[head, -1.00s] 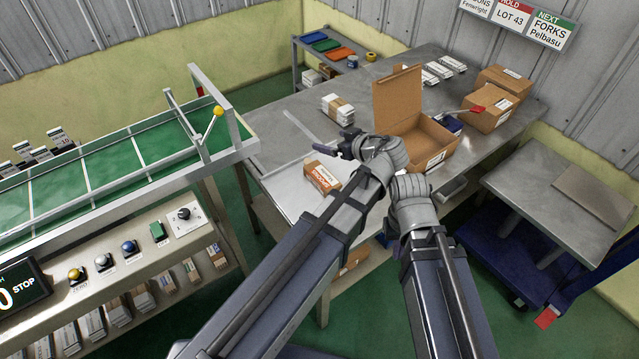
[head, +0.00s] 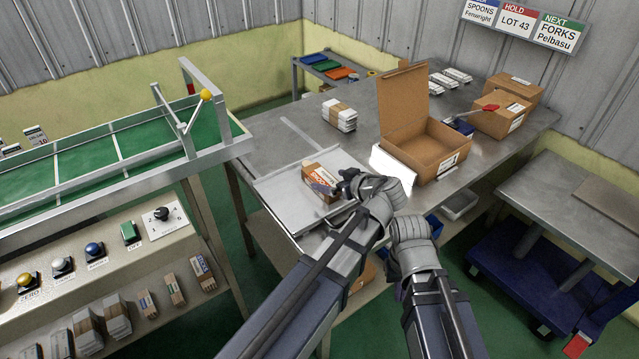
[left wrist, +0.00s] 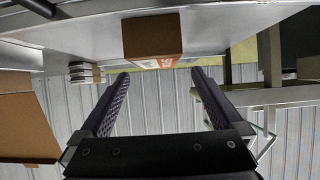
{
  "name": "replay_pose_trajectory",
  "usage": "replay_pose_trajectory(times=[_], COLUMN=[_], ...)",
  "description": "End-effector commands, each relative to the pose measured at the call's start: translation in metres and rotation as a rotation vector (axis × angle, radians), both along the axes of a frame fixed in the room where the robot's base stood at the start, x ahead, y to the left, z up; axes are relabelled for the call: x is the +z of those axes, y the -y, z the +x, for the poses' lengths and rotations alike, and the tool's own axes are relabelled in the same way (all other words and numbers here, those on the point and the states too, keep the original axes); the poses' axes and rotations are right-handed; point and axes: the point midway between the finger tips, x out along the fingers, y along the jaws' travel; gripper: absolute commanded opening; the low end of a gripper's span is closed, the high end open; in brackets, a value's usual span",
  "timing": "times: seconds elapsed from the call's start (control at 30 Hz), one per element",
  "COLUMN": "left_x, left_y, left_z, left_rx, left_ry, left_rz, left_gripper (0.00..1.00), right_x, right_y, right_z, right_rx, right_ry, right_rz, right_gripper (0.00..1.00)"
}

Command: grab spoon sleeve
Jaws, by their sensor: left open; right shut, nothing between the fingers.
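The spoon sleeve looks to be the small brown carton with an orange and white label (head: 317,178). It lies on a pale metal plate (head: 283,200) at the near left of the bench. My left gripper (head: 328,187) is open, with its fingers close to the sleeve's right side in the head view. In the left wrist view, the sleeve (left wrist: 152,38) is ahead of and between the spread fingertips (left wrist: 160,75), with nothing gripped. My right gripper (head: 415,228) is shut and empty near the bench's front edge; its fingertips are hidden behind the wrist.
An open cardboard box (head: 428,152) stands right of the left gripper. A white bundle (head: 339,114) sits behind the sleeve. Closed cartons (head: 500,112) are at the back right. A green-bedded conveyor (head: 90,165) is at left, a blue cart (head: 540,265) at right.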

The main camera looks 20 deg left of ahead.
Motion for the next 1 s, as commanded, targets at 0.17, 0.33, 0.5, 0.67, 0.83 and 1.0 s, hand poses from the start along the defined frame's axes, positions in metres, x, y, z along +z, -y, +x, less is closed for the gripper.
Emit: replay_pose_trajectory(times=[0.17, 0.33, 0.5, 0.67, 0.83, 1.0], left_x=[-0.011, -0.011, -0.02, -0.032, -0.034, -0.033], left_y=[-0.013, -0.015, -0.025, -0.041, -0.049, -0.049], left_z=[0.011, 0.013, 0.023, 0.037, 0.043, 0.042], left_rx=[0.002, 0.001, 0.003, 0.004, 0.001, 0.0], left_ry=[0.0, 0.0, 0.0, 0.0, 0.0, 0.0], left_rz=[0.0, 0.0, 0.0, 0.0, 0.0, 0.0], left_gripper=[1.0, 1.0, 1.0, 1.0, 1.0, 0.98], right_x=[-0.011, -0.011, -0.02, -0.032, -0.034, -0.033], right_y=[0.0, 0.0, 0.0, 0.0, 0.0, 0.0], right_z=[0.0, 0.0, 0.0, 0.0, 0.0, 0.0], right_rx=[0.0, 0.0, 0.0, 0.0, 0.0, 0.0], right_ry=[0.0, 0.0, 0.0, 0.0, 0.0, 0.0], right_rz=[0.0, 0.0, 0.0, 0.0, 0.0, 0.0], right_gripper=[0.0, 0.0, 0.0, 0.0, 0.0, 0.0])
